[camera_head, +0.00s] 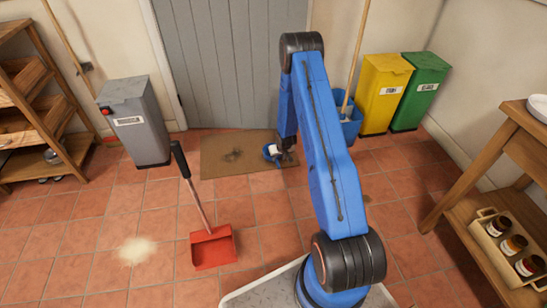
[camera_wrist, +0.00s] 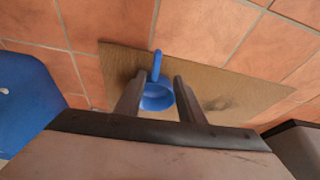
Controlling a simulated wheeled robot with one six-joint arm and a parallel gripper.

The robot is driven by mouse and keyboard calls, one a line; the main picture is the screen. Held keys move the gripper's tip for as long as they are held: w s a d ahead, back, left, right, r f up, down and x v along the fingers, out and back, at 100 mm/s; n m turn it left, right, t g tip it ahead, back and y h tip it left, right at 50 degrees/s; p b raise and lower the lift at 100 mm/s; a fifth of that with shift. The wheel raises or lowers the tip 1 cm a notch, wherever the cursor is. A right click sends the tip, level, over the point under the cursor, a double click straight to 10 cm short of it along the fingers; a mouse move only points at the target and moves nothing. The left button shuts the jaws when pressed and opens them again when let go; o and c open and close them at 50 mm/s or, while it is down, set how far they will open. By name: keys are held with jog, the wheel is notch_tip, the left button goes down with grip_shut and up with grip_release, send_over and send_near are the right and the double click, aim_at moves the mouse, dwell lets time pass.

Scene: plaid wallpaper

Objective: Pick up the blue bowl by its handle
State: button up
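The blue bowl (camera_wrist: 157,98) shows in the wrist view over the brown doormat, with its handle (camera_wrist: 155,64) pointing toward the top of the picture. My gripper (camera_wrist: 159,76) is open, with one finger on each side of the bowl and the base of its handle. I cannot tell whether either finger touches it or how high the fingers are above it. In the head view the small blue bowl (camera_head: 268,153) shows at the mat, just left of my gripper (camera_head: 283,158), whose fingers are too small to make out there.
The doormat (camera_head: 222,165) lies before the grey door. A red dustpan (camera_head: 212,248) and pale powder (camera_head: 137,250) are on the tiles to the left. A grey bin (camera_head: 135,120) stands left, a blue bucket (camera_head: 350,128) and yellow bin (camera_head: 384,95) right. The wooden table (camera_head: 490,170) is far right.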

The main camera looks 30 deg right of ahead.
aim_at(278, 163)
jog(key=x, duration=0.5)
jog(key=shift+s+d+x, duration=0.15)
jog(key=shift+d+x, duration=0.05)
jog(key=shift+x, duration=1.1)
jog(key=shift+s+d+x, duration=0.1)
jog(key=shift+d+x, duration=0.1)
jog(key=shift+x, duration=1.15)
grip_shut()
